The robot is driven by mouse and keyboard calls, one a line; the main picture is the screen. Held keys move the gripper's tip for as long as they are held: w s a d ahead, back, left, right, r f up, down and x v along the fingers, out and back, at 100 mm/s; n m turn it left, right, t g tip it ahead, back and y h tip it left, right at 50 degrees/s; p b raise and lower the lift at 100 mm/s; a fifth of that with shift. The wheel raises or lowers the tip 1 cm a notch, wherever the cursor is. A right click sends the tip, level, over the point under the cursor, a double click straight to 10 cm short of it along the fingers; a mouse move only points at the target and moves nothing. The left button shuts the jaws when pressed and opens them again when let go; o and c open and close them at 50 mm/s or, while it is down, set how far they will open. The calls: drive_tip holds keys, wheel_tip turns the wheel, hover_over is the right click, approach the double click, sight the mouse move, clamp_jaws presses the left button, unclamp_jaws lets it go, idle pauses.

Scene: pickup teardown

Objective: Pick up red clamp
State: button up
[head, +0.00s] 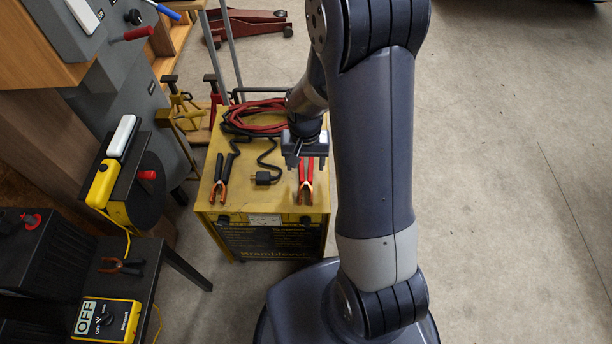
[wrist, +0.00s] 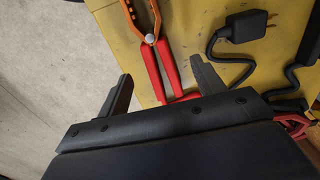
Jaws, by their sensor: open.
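The red clamp (head: 306,183) lies on top of the yellow charger box (head: 262,207), near its right edge. It has red handles and copper-orange jaws that point toward the box's front. My gripper (head: 306,160) is over the handle end of the clamp, pointing down. In the wrist view the red clamp (wrist: 160,70) lies between the two open fingers of my gripper (wrist: 165,80), nearer the right finger. The fingers are open and empty. Whether they touch the box top cannot be told.
A black clamp (head: 221,180) and a black plug (head: 265,178) lie left of the red clamp on the box. Coiled red and black cables (head: 255,115) lie at the back. A black table (head: 130,270) stands at the left. The floor at right is clear.

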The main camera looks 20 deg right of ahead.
sight(306, 177)
wheel_tip(306, 177, down, 4)
drive_tip(key=shift+d+r+b, duration=0.1)
drive_tip(key=shift+b, duration=0.2)
drive_tip(key=shift+r, duration=0.1)
drive_tip(key=c, duration=1.2)
